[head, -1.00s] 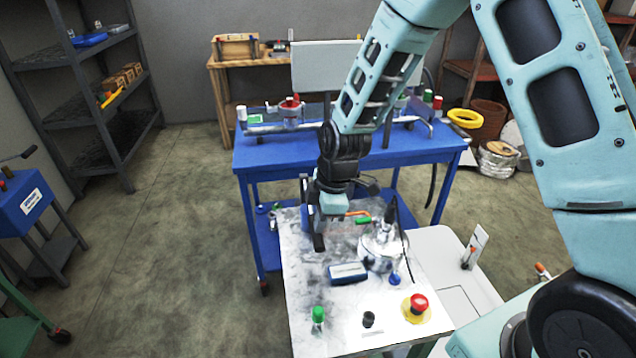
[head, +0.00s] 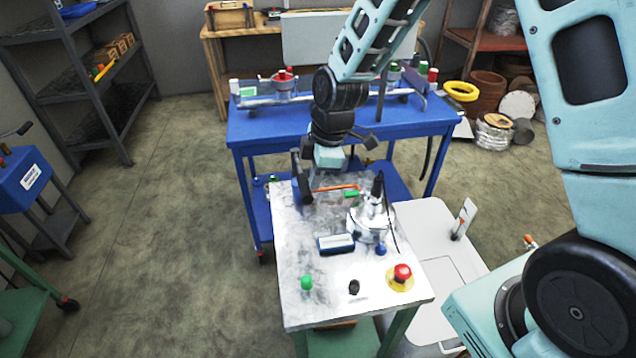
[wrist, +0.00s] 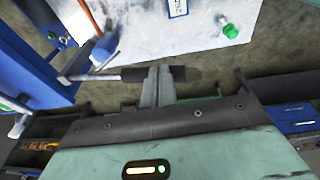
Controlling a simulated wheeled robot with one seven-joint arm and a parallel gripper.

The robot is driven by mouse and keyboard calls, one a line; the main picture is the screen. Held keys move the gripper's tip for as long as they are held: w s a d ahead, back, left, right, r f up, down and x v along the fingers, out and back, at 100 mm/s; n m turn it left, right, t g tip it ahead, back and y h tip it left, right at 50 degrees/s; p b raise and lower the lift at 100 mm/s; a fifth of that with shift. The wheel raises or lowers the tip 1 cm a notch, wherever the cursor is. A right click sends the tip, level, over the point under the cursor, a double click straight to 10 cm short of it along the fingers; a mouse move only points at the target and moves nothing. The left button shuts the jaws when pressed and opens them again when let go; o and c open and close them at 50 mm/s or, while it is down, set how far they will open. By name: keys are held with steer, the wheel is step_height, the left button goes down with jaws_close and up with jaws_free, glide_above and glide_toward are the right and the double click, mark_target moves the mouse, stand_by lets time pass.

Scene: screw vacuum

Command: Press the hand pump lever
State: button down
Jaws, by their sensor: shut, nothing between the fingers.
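A lever with a bright rod and a dark grip (wrist: 190,74), which looks like the hand pump lever, lies across the wrist view. The light grey fingers of my gripper (wrist: 158,78) are shut and empty. They overlap the grip; I cannot tell whether they touch it. In the head view, my gripper (head: 330,157) is above the back left part of the white panel table (head: 310,306). A dark upright bar (head: 306,191) beside it seems to be the same grip. The lever's base is hidden.
An orange lever with a green end (head: 338,188), a silver vessel (head: 366,226), a blue box (head: 335,245) and a red emergency button (head: 402,272) are on the white panel. A blue bench (head: 262,128) stands behind. The floor (head: 150,230) at left is clear.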

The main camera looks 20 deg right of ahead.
steer(key=b+v, duration=0.1)
steer(key=v, duration=0.7)
steer(key=shift+a, duration=0.15)
steer(key=shift+r, duration=0.15)
stand_by(0.9)
